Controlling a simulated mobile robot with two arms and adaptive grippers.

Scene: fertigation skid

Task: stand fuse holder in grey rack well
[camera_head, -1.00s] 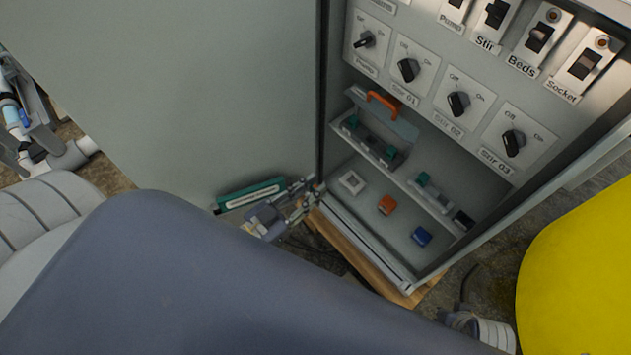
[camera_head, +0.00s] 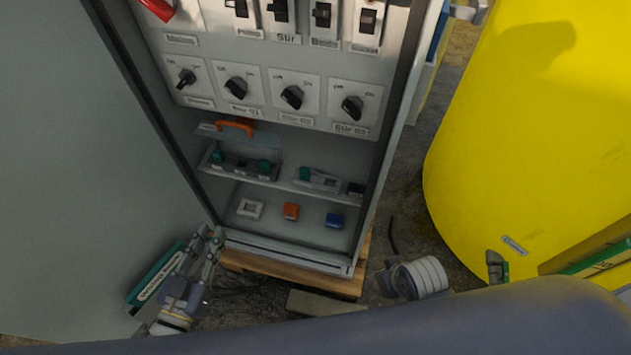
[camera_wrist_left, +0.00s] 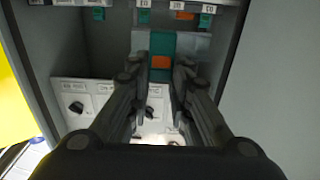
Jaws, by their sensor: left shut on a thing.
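My left gripper (camera_head: 210,240) is in front of the cabinet's lower left corner, beside the open door. The held piece is too small to make out in the head view. On the cabinet's shelf stands a grey rack (camera_head: 322,184) with a teal piece at its left. Another grey rack (camera_head: 240,171) with teal ends stands further left. My right gripper is not in view.
An orange-handled cover (camera_head: 236,127) stands over the left rack. A white frame (camera_head: 249,209), an orange block (camera_head: 291,211) and a blue block (camera_head: 334,220) lie on the cabinet floor. A yellow tank (camera_head: 500,130) stands right; the grey door (camera_head: 70,170) bounds the left.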

